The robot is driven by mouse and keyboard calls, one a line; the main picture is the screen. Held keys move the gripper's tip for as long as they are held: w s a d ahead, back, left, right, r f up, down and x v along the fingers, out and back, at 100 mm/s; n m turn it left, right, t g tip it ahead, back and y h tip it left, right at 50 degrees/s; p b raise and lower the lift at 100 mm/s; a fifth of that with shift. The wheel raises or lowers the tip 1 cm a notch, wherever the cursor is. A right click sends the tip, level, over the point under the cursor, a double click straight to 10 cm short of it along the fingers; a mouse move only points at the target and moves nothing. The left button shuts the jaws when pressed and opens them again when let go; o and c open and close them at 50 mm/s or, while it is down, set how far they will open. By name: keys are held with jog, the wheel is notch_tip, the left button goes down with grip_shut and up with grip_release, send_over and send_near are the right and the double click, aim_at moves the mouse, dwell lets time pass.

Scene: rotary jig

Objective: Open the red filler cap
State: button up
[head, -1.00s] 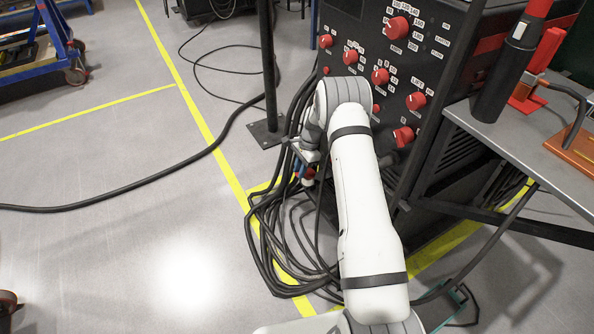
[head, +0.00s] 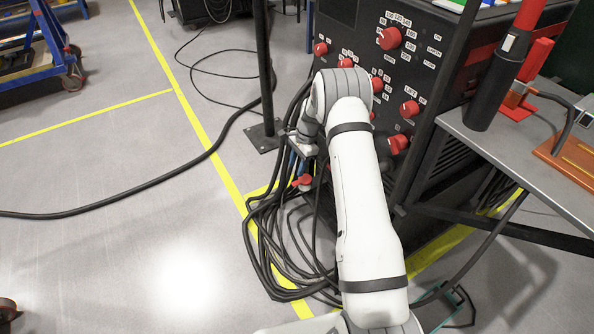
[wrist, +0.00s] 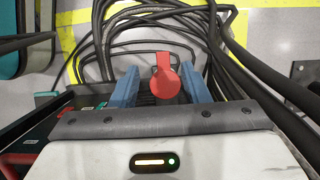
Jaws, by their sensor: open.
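The red filler cap (wrist: 165,82), round with a small tab at its top, shows in the wrist view between the two blue fingers of my gripper (wrist: 160,84). The fingers are open, one on each side of the cap, with a gap visible on both sides. I cannot tell how deep the cap sits between them. In the head view the red cap (head: 304,181) shows below my gripper (head: 298,166), beside the black cabinet's lower left side. My wrist partly hides the gripper there, and what the cap sits on is hard to make out.
Coiled black cables (head: 262,235) lie on the floor around the cap. The black cabinet (head: 352,40) with several red knobs stands behind my arm. A black post (head: 266,70) stands to the left. A grey table (head: 540,150) is at right. The left floor is mostly clear.

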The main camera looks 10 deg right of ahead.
jog(key=shift+r+p, duration=0.4)
jog(key=shift+r, duration=1.75)
jog(key=shift+r, duration=0.1)
